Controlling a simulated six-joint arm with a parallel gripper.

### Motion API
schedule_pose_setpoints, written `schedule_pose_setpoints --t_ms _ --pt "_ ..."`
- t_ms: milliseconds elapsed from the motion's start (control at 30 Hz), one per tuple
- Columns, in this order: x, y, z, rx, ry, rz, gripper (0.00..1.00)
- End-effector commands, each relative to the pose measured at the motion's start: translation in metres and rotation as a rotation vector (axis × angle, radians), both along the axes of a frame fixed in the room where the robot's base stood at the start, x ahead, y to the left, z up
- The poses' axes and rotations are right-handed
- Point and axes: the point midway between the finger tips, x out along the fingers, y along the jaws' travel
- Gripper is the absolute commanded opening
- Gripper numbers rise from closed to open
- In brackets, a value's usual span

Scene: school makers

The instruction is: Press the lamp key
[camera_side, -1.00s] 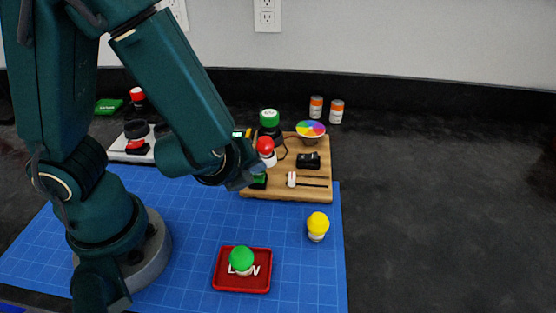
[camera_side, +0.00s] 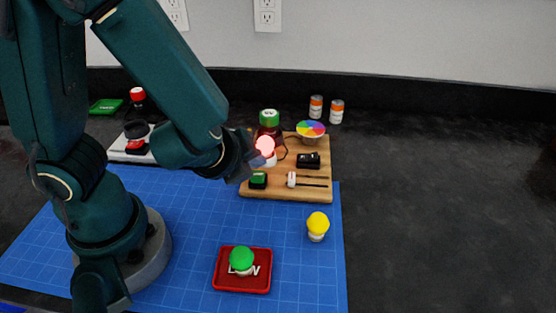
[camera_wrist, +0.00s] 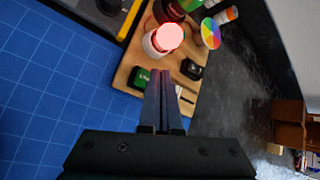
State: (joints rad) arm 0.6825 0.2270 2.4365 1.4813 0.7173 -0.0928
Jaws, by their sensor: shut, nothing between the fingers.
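The green-topped key (camera_side: 258,180) sits in a black housing at the front left of the wooden board (camera_side: 314,194). It also shows in the wrist view (camera_wrist: 141,76), partly hidden by my fingers. The lamp (camera_side: 265,147) on the board behind it glows pinkish red, and it shines in the wrist view (camera_wrist: 167,38). My gripper (camera_side: 240,176) is shut and empty, just left of the key and seemingly above it. In the wrist view its fingers (camera_wrist: 161,80) are together. I cannot tell whether they touch anything.
The board also bears a black switch (camera_side: 308,160), a white slider (camera_side: 291,179) and a colour wheel (camera_side: 311,129). A yellow-topped lamp (camera_side: 317,226) stands on the blue mat (camera_side: 190,230). A red tray (camera_side: 241,286) holds a green-topped one. The dark counter at right is clear.

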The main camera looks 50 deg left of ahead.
Motion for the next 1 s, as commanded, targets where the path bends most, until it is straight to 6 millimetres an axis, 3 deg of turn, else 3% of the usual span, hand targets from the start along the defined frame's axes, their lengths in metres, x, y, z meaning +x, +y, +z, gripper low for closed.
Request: schedule_pose_setpoints --t_ms 367,1000 --pt "0.0 0.0 0.003 -0.001 -0.001 0.001 0.0" --pt "0.0 0.0 0.059 -0.002 -0.004 0.003 0.0"
